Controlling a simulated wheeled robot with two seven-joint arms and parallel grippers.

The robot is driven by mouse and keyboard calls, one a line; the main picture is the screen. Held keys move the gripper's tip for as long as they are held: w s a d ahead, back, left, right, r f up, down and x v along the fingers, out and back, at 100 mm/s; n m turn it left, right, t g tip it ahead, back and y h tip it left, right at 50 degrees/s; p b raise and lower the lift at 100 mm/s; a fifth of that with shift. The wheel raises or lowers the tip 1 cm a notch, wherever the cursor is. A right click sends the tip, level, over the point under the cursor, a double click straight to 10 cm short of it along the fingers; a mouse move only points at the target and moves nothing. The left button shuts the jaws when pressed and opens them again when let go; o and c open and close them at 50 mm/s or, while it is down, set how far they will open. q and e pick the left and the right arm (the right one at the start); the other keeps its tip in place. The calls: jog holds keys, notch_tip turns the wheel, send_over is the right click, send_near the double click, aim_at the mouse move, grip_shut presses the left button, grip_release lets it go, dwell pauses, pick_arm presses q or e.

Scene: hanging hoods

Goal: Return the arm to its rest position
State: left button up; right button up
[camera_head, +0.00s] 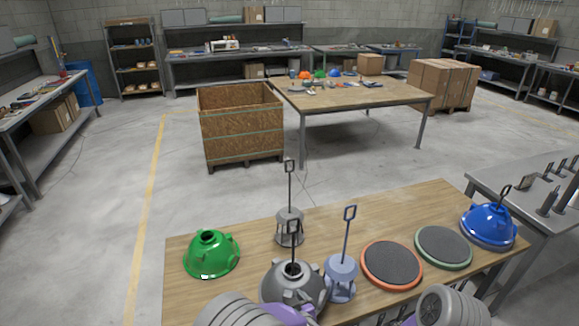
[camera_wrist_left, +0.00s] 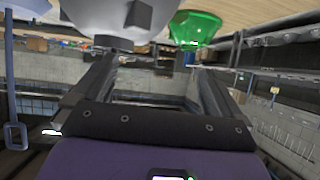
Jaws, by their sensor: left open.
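My left arm comes in at the bottom of the head view, with its purple gripper body (camera_head: 300,311) in front of the grey hood (camera_head: 292,284); its fingertips are hidden there. In the left wrist view my left gripper (camera_wrist_left: 155,80) has its fingers spread, with nothing held between them. The grey hood (camera_wrist_left: 120,18) shows at the top of that view, beyond the fingers, and the green hood (camera_wrist_left: 196,28) is to its right. My right arm shows at the bottom right of the head view; its fingers are out of frame.
The wooden table (camera_head: 390,215) also bears a grey stand (camera_head: 289,228), a lavender stand (camera_head: 341,278), an orange-rimmed disc (camera_head: 391,264), a green-rimmed disc (camera_head: 443,247) and a blue hood (camera_head: 488,226). A grey side table (camera_head: 500,180) adjoins at right. Open floor lies left.

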pick_arm(q)
jog(key=s+a+f+m+g+h+b, duration=0.1)
jog(key=s+a+f+g+h, duration=0.2)
jog(key=f, duration=0.6)
jog(key=s+a+f+m+g+h+b, duration=0.1)
jog(key=s+a+f, duration=0.25)
jog(key=f, duration=0.55)
jog(key=s+a+f+g+h+b, duration=0.1)
jog(key=s+f+g+h, duration=0.1)
jog(key=s, duration=0.6)
jog(key=s+f+g+h+b, duration=0.1)
jog(key=s+f+g+h, duration=0.2)
jog(key=s+f, duration=0.3)
jog(key=s+g, duration=0.1)
jog(key=s, duration=0.2)
jog(key=shift+s+a+f+g, duration=0.2)
jog(key=shift+s+a+g, duration=0.1)
jog(key=shift+a+g, duration=0.1)
pick_arm(e)
jog(key=f, duration=0.4)
jog(key=shift+s+f, duration=0.2)
jog(key=shift+s, duration=0.2)
pick_arm(q)
jog(key=shift+c, duration=0.5)
